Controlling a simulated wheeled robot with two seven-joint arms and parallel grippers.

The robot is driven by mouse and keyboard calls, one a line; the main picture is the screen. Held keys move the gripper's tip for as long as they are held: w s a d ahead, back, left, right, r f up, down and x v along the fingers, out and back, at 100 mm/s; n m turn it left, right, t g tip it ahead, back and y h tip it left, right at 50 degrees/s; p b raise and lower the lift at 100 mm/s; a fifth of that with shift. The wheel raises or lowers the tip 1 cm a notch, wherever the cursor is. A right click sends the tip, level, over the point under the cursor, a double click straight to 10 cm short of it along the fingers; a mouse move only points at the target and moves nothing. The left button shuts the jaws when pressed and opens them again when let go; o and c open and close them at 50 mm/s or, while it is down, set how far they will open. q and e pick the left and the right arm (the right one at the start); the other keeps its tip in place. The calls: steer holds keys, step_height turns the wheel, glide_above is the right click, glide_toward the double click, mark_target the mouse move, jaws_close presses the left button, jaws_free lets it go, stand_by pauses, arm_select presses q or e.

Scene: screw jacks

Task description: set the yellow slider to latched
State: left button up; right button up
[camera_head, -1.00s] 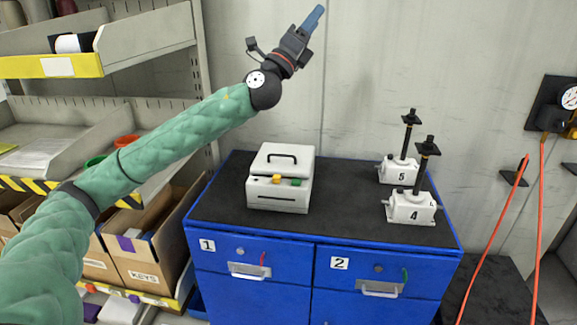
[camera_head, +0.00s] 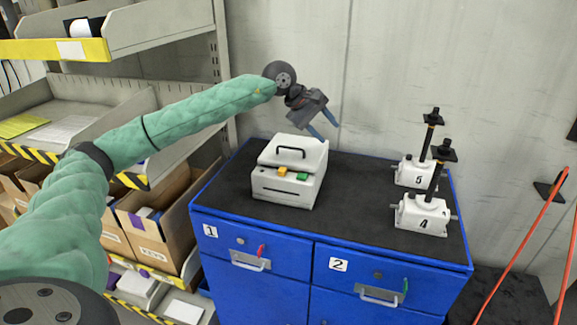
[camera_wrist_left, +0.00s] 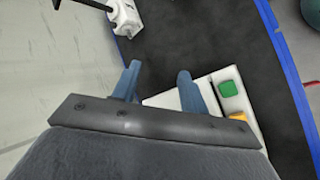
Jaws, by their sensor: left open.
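The yellow slider (camera_head: 282,171) is a small yellow-orange block on the front upper part of a white box (camera_head: 286,193), beside a green block (camera_head: 302,176). In the left wrist view the yellow slider (camera_wrist_left: 238,117) is partly hidden by the gripper body, and the green block (camera_wrist_left: 228,88) is clear. I cannot read any latch marks. My left gripper (camera_head: 328,130) is open and empty, its blue fingers pointing down and right, above and behind the white box. In the left wrist view its fingers (camera_wrist_left: 158,74) overlap the box's edge. My right gripper is out of view.
The white box stands on the black top of a blue cabinet (camera_head: 250,245) with numbered drawers. Two screw jacks, marked 5 (camera_head: 415,172) and 4 (camera_head: 422,214), stand at right. The cabinet top between box and jacks is clear. Shelving (camera_head: 165,40) is at left.

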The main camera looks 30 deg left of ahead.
arm_select(q)
steer(key=s+a+f+m+g+y, duration=0.2)
steer(key=a+f+m+y, duration=0.1)
steer(key=a, duration=0.1)
steer(key=m+g+y, duration=0.3)
steer(key=m, duration=0.1)
glide_above(281, 170)
steer(key=shift+w+f, duration=0.15)
steer(key=shift+f, duration=0.7)
steer(key=shift+m, duration=0.4)
steer(key=shift+f+m, duration=0.1)
steer(key=shift+m, duration=0.3)
steer(key=shift+f, duration=0.1)
step_height(281, 170, down, 8)
steer(key=p, duration=0.4)
steer(key=shift+r, duration=0.25)
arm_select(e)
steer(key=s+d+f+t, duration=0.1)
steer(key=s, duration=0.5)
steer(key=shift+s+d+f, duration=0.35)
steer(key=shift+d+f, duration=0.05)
arm_select(q)
jaws_close()
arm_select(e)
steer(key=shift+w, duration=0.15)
